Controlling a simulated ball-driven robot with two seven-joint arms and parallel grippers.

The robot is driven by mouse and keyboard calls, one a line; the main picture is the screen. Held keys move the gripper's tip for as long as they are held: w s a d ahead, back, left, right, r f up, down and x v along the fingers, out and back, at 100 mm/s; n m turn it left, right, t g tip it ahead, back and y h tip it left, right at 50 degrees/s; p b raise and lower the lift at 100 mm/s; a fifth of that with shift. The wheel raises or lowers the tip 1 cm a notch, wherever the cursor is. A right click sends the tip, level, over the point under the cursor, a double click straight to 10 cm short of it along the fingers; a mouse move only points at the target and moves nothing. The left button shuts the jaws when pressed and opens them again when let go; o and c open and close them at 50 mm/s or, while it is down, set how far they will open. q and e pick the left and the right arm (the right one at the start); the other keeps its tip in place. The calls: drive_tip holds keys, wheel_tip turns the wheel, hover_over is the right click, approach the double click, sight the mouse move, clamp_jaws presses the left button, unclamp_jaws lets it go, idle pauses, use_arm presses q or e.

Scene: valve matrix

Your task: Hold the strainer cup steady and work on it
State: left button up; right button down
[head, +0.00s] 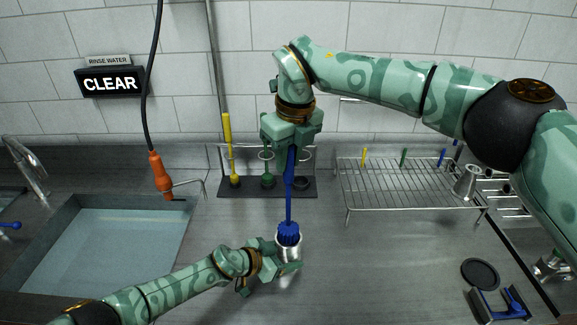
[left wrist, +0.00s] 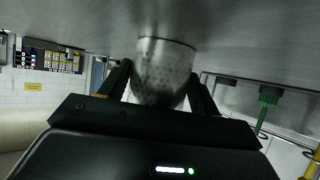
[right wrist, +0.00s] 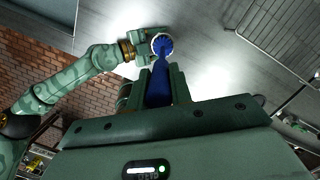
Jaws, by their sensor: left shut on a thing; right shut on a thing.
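The metal strainer cup (head: 289,251) is in the middle of the counter in the head view. My left gripper (head: 284,266) is shut on it from the lower left. In the left wrist view the perforated cup (left wrist: 163,72) sits between the two fingers (left wrist: 160,90). My right gripper (head: 291,143) is above, shut on the handle of a blue brush (head: 289,195). The brush points down and its blue bristle head is at the cup's mouth, hiding the inside. In the right wrist view the blue brush (right wrist: 160,80) runs from the fingers (right wrist: 160,85) to the cup.
A rack (head: 208,188) at the back holds a yellow brush (head: 227,140) and a green brush (head: 267,170). A sink basin with water (head: 115,245) is at left. A wire drying rack (head: 400,190) with a metal cup (head: 467,183) stands at right. A black disc (head: 480,274) lies at lower right.

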drive_tip(key=shift+r, duration=3.75)
use_arm(q)
drive_tip(key=o, duration=0.8)
drive_tip(key=shift+o, duration=0.2)
